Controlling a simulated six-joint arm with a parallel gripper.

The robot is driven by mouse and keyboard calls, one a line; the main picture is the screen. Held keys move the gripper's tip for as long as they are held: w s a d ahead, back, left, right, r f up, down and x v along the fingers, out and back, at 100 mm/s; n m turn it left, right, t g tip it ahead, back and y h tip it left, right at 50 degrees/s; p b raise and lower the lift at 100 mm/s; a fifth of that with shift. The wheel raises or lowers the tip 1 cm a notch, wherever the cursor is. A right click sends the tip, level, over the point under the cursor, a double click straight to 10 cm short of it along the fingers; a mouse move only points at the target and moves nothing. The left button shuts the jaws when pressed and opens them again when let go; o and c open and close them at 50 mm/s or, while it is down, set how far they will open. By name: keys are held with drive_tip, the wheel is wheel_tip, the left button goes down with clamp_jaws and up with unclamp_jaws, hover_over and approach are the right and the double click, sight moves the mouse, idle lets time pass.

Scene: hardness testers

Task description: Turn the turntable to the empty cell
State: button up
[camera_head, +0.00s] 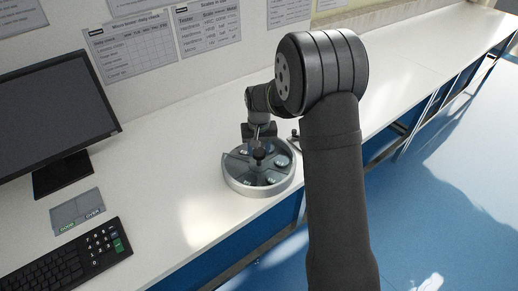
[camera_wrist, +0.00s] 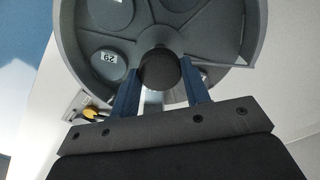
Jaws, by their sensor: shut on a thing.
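The turntable (camera_head: 231,181) is a round grey tray with raised walls and several cells, standing on the white bench. In the head view some cells hold round pieces. In the wrist view the turntable's rim (camera_wrist: 258,40) shows around a cell with a disc (camera_wrist: 108,66) labelled "G2". A dark round knob (camera_wrist: 160,69) stands at the turntable's centre. My gripper (camera_wrist: 160,80) is shut on this knob, with one blue finger on each side. In the head view my gripper (camera_head: 262,143) reaches down over the centre and partly hides the knob.
A monitor (camera_head: 55,110), a keyboard (camera_head: 65,265) and a grey two-part pad (camera_head: 77,211) are on the bench at left. A small yellow-and-black item (camera_wrist: 90,113) lies beside the turntable. The bench (camera_head: 400,75) is clear toward the back right.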

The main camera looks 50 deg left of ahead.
drive_tip(key=shift+m, duration=5.4)
drive_tip(key=shift+r+m, duration=0.1)
drive_tip(key=shift+m, duration=0.5)
drive_tip(key=o, duration=1.4)
